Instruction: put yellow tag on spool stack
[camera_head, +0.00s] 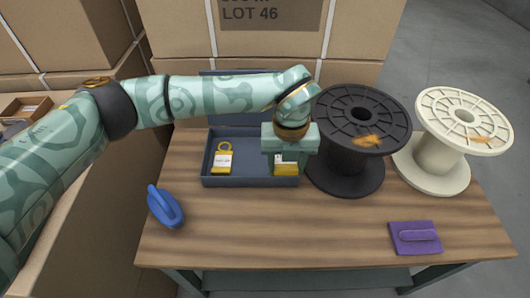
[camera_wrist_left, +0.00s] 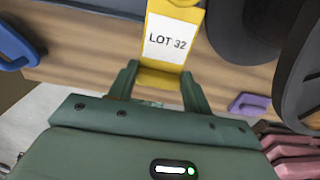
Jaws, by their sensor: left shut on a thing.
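My left gripper (camera_head: 286,160) is shut on a yellow tag (camera_head: 285,169), over the right part of a dark grey tray (camera_head: 250,182). In the left wrist view this tag (camera_wrist_left: 168,40) sits between the fingers (camera_wrist_left: 160,84), its white label reading "LOT 32". A second yellow tag (camera_head: 222,161), with a ring at its top, is in the tray's left part. A black spool (camera_head: 355,145) stands upright just right of the gripper. A cream spool (camera_head: 440,150) stands further right. Each has an orange mark on top. My right gripper is out of view.
A blue handled object (camera_head: 165,207) lies at the table's left edge, and a purple one (camera_head: 415,238) at front right. The wooden table (camera_head: 290,225) is clear in front. Cardboard boxes (camera_head: 265,45) rise behind, one labelled "LOT 46".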

